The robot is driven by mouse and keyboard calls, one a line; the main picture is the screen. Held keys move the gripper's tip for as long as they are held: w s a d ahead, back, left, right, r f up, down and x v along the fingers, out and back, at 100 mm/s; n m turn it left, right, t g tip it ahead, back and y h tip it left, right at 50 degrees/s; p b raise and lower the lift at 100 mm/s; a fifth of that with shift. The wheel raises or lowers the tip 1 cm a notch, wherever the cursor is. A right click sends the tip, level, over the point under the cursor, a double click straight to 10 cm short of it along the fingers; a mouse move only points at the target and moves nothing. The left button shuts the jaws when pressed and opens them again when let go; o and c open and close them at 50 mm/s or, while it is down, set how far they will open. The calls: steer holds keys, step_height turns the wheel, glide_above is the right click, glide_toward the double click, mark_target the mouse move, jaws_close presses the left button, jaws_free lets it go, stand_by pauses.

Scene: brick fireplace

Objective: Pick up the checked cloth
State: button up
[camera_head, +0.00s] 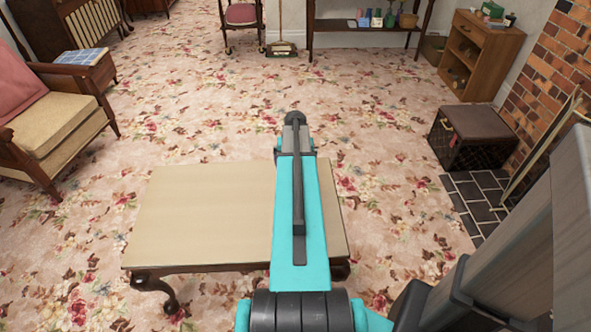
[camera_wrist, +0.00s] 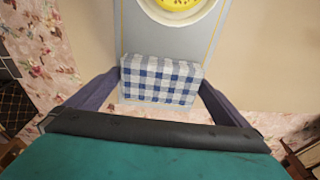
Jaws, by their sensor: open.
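The checked cloth (camera_wrist: 158,79), blue and white, shows in the wrist view as a folded block on a grey-blue mat (camera_wrist: 135,30). My gripper (camera_wrist: 160,82) is open, with one dark finger at each side of the cloth. The fingertips appear close to its left and right edges; I cannot tell whether they touch it. In the head view my arm covers part of the low table (camera_head: 205,215), and neither the cloth nor the fingers can be made out there.
A white plate (camera_wrist: 213,8) with something yellow (camera_wrist: 180,3) lies on the mat beyond the cloth. An armchair (camera_head: 45,120) stands left, a dark crate-like stool (camera_head: 470,125) right by the brick fireplace (camera_head: 555,75). Flowered carpet around the table is clear.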

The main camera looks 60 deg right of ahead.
stand_by(0.5)
steer(key=c, duration=0.7)
steer(key=shift+c, duration=0.2)
step_height(320, 180, up, 10)
stand_by(0.3)
stand_by(0.4)
